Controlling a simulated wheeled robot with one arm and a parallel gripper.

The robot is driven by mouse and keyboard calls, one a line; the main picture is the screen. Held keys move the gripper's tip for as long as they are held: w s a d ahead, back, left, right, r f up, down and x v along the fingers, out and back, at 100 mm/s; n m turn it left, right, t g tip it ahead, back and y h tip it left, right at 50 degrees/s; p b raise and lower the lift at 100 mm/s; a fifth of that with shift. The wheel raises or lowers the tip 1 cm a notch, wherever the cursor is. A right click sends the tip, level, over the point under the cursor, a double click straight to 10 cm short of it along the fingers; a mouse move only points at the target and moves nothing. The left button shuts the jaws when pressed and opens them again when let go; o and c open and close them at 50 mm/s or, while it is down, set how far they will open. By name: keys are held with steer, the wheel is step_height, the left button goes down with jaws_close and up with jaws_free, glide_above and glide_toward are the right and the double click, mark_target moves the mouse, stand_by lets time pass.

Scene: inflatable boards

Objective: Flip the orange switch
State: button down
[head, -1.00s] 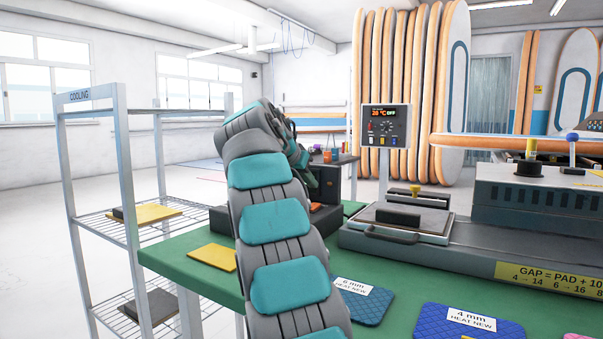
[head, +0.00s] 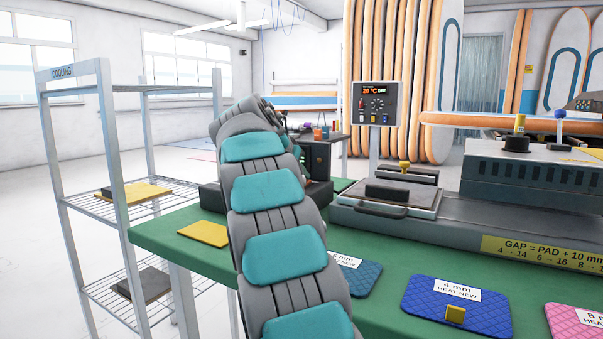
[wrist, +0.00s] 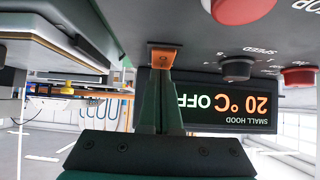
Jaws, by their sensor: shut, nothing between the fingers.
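In the wrist view, which is upside down, the orange switch (wrist: 164,55) sits on the dark underside-looking face of a control panel (wrist: 200,30). My gripper (wrist: 160,76) is shut and empty, its dark green fingers together. Their tips are right at the switch and overlap it in the picture; I cannot tell whether they touch. The panel's display (wrist: 225,103) reads "SMALL HOOD 20 °C OFF".
Red knobs (wrist: 298,76) and a black knob (wrist: 237,68) are close to the fingers.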

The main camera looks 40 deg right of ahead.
steer(key=shift+d+p, duration=0.1)
steer(key=shift+p, duration=0.2)
steer(key=shift+w+f+g+y+p, duration=0.1)
steer(key=shift+g+y+p, duration=0.2)
steer(key=shift+y+p, duration=0.1)
steer(key=shift+f, duration=0.15)
steer(key=shift+d, duration=0.1)
steer(key=shift+w+d+r, duration=0.25)
steer(key=shift+d+r, duration=0.05)
steer(key=shift+d, duration=0.35)
